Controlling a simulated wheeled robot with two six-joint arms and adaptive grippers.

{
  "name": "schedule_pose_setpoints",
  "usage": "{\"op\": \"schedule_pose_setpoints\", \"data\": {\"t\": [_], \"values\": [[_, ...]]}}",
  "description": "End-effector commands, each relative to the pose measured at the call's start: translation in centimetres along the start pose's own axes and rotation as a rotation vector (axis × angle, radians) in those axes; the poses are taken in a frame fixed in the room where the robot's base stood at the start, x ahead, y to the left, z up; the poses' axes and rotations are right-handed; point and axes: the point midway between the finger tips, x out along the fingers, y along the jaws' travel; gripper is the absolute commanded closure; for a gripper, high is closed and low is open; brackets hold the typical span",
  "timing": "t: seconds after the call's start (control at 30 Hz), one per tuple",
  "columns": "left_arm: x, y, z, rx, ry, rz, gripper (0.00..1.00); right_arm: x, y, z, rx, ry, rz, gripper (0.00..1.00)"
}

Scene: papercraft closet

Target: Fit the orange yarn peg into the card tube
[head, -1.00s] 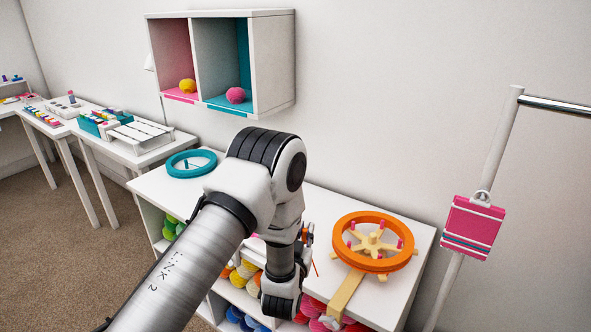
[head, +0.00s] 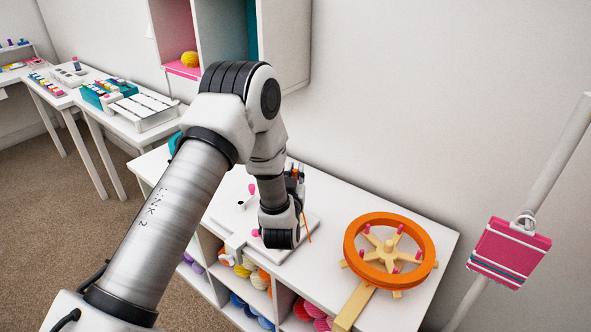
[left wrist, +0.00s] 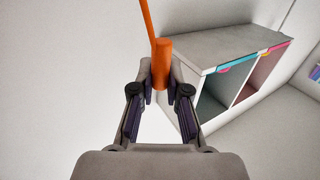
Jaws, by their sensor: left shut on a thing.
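The orange yarn peg (left wrist: 162,62) stands between the fingertips of my left gripper (left wrist: 160,82) in the left wrist view, with a thin orange strand running up from it. In the head view, my left gripper (head: 296,178) is partly hidden behind my wrist, above the white shelf top, and the orange strand (head: 307,228) hangs beside it. The gripper is shut on the peg. A pale board (head: 292,250) with pink knobs lies under the wrist. I cannot make out the card tube; my arm covers part of this area. My right gripper is out of view.
An orange wheel (head: 431,250) with tan spokes stands on the shelf top (head: 335,215) to the right. A wall cubby (head: 296,50) hangs behind my arm. A pink card (head: 510,252) hangs on a pole at right. Side tables (head: 152,128) stand at left.

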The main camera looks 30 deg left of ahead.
Motion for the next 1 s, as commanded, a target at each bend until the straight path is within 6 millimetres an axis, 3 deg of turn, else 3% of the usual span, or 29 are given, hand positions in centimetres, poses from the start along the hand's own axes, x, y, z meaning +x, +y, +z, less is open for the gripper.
{"op": "schedule_pose_setpoints", "data": {"t": [0.17, 0.6, 1.0], "values": [[0.0, 0.0, 0.9, 0.0, -0.001, 0.001, 0.99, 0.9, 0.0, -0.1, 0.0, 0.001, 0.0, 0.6], [0.0, 0.0, 5.6, 0.001, -0.001, 0.001, 0.99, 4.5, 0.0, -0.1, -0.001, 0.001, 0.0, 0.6], [0.0, 0.0, 5.9, 0.0, -0.001, 0.001, 0.99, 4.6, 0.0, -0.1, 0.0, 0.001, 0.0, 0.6]]}}
